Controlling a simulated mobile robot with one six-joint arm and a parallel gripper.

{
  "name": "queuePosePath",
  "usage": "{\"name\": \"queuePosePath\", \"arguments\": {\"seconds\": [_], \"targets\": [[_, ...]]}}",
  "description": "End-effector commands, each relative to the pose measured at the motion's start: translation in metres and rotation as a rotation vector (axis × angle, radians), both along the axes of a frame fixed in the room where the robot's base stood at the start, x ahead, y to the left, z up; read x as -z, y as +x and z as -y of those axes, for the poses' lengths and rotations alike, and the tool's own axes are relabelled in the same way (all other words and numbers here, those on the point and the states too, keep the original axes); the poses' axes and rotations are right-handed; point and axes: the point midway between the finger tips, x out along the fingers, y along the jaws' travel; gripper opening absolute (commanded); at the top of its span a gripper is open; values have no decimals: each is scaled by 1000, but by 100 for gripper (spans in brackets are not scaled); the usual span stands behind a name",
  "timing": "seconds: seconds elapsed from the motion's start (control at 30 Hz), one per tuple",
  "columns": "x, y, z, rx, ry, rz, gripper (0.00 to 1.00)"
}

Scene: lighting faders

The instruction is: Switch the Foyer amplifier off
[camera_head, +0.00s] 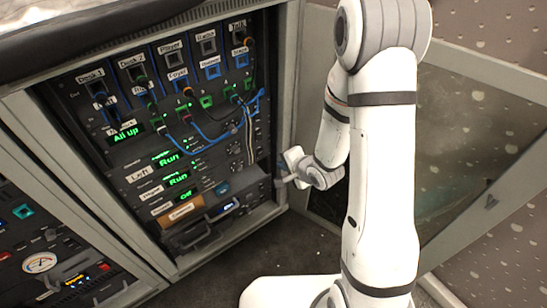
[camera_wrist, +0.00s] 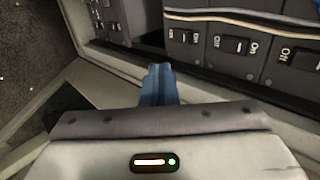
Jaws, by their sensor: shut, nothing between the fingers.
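In the head view, a rack cabinet (camera_head: 120,172) holds amplifier rows with green displays. Two displays (camera_head: 169,160) (camera_head: 178,179) read "Run", and the lowest display (camera_head: 186,195) reads "Off". One row label reads "Left"; the others are too small to read surely, so I cannot tell which row is the Foyer amplifier. My gripper (camera_head: 281,182) is shut and empty at the cabinet's right edge. In the wrist view, my gripper's blue fingertips (camera_wrist: 158,72) are together, apart from a row of black switches (camera_wrist: 182,36) (camera_wrist: 231,45) (camera_wrist: 305,59) marked "Off".
Blue and green patch cables (camera_head: 215,135) hang across the panel above the amplifiers. The cabinet's right frame post (camera_head: 287,100) stands close to my gripper. An open glazed door (camera_head: 465,150) is at the right. Another rack (camera_head: 50,255) with a round gauge stands at the lower left.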

Motion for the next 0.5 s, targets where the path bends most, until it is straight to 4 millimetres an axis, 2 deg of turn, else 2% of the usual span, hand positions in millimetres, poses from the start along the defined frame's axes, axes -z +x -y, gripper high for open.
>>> {"name": "queuePosePath", "arguments": {"seconds": [0.03,0.13,0.5], "targets": [[-9,-6,5,3,1,-1,0],[-15,-15,10,1,0,-2,0],[-18,-22,15,-1,1,0,0]]}}
